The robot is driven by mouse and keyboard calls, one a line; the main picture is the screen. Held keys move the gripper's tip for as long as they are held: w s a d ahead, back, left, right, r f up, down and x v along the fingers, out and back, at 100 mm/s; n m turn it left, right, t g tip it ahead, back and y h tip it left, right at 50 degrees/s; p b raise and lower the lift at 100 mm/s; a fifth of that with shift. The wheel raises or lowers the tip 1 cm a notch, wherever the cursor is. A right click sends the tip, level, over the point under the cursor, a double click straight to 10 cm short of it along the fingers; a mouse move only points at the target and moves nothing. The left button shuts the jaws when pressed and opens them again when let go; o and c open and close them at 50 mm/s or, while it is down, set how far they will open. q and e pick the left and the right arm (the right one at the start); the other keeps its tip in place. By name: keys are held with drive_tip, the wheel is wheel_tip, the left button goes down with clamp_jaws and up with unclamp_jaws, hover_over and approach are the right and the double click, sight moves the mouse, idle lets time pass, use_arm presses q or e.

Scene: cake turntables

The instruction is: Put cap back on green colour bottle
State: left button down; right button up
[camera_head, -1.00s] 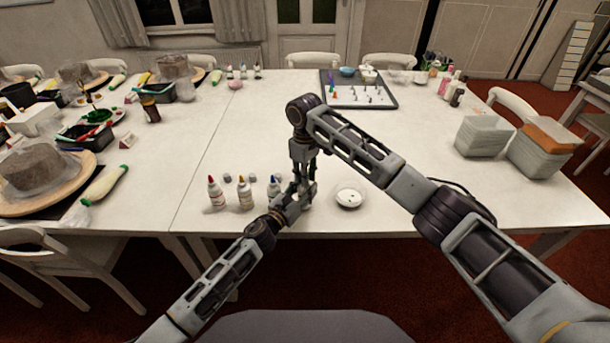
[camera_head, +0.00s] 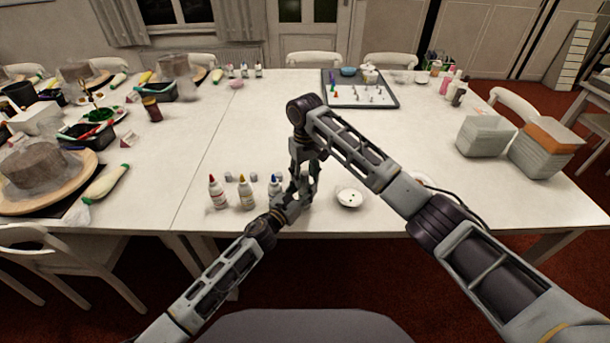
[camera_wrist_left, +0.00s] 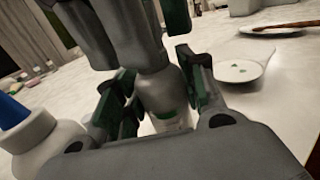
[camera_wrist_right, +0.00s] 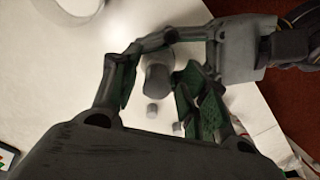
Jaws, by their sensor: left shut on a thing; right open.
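My left gripper (camera_wrist_left: 158,100) is shut on a grey-white bottle (camera_wrist_left: 160,88) with a green patch low on its front, seen between the fingers in the left wrist view. In the head view my left gripper (camera_head: 291,206) is by the table's front edge and mostly hides this bottle. My right gripper (camera_head: 305,182) comes down from above, over the bottle, and is open. In the right wrist view a grey rounded shape, likely the bottle (camera_wrist_right: 157,76), lies between its fingers (camera_wrist_right: 155,88). The bottle's top is hidden in the left wrist view, so I cannot tell where the green cap is.
Red-tipped (camera_head: 217,194), yellow-tipped (camera_head: 246,196) and blue-tipped (camera_head: 274,187) bottles stand left of the grippers, with small grey caps (camera_head: 228,177) behind them. A small white dish (camera_head: 349,197) is close on the right. The table behind is clear up to a dark tray (camera_head: 392,101).

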drive_tip(key=shift+r, duration=0.1)
wheel_tip(320, 180, up, 12)
idle(0.9)
drive_tip(key=shift+w, duration=0.1)
use_arm(q)
drive_tip(key=c, duration=0.8)
unclamp_jaws()
drive_tip(key=shift+s+a, duration=0.1)
drive_tip(key=shift+s, duration=0.1)
drive_tip(key=shift+v, duration=5.8)
